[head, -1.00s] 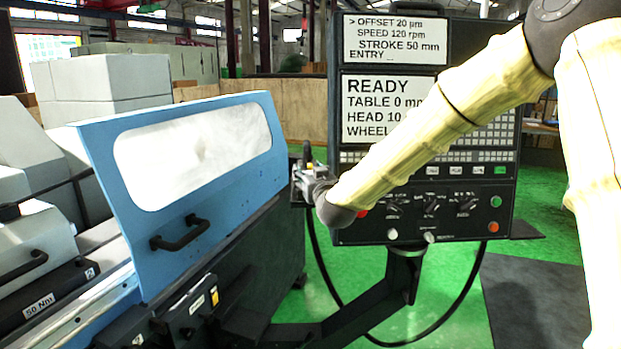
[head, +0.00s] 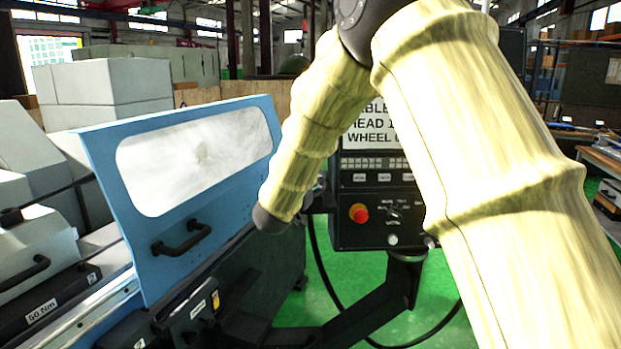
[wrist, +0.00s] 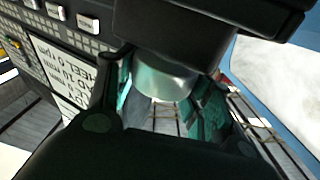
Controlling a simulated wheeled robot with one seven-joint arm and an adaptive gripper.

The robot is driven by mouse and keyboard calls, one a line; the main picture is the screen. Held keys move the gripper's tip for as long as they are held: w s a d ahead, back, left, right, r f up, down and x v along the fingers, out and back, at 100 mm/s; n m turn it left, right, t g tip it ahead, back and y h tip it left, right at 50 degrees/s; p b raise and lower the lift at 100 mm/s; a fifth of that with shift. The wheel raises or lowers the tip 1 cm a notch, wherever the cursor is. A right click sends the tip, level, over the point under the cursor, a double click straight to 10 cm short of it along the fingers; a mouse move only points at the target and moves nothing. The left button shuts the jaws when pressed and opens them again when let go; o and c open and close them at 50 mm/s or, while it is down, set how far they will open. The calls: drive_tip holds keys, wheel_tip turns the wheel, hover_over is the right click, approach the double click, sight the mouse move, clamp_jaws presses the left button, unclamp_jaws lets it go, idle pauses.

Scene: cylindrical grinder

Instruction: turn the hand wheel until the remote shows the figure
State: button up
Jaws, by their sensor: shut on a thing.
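In the wrist view my gripper (wrist: 163,100) has its teal-padded fingers on either side of a pale grey round knob, which looks like the hand wheel (wrist: 165,80). The knob sticks out under a dark box, which seems to be the remote (wrist: 175,28). Any figure on the remote is out of sight. In the head view my arm hides the gripper and the wheel. The machine's control panel (head: 352,232) stands behind my arm. Its screen (head: 368,132) shows only parts of the lines for table, head and wheel. It also shows, tilted, in the wrist view (wrist: 65,72).
The blue guard (head: 100,165) with a window and black handle (head: 181,238) stands left of my arm. A red stop button (head: 359,213) is on the panel close to my arm. A black cable (head: 322,275) hangs below. Green floor is open beneath.

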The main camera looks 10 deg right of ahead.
drive_tip(key=m+g+h+p, duration=0.1)
drive_tip(key=m+g+h, duration=0.2)
drive_tip(key=g+h, duration=0.1)
drive_tip(key=shift+w+m+p, duration=0.1)
drive_tip(key=shift+m+p, duration=0.25)
drive_tip(key=shift+m, duration=0.05)
drive_tip(key=shift+m+g+h+p, duration=0.3)
drive_tip(key=shift+m+g+h, duration=1.05)
drive_tip(key=shift+g, duration=0.65)
drive_tip(key=o, duration=1.1)
drive_tip(key=shift+d, duration=0.15)
drive_tip(key=shift+c, duration=0.2)
drive_tip(key=shift+a, duration=0.2)
drive_tip(key=v, duration=1.2)
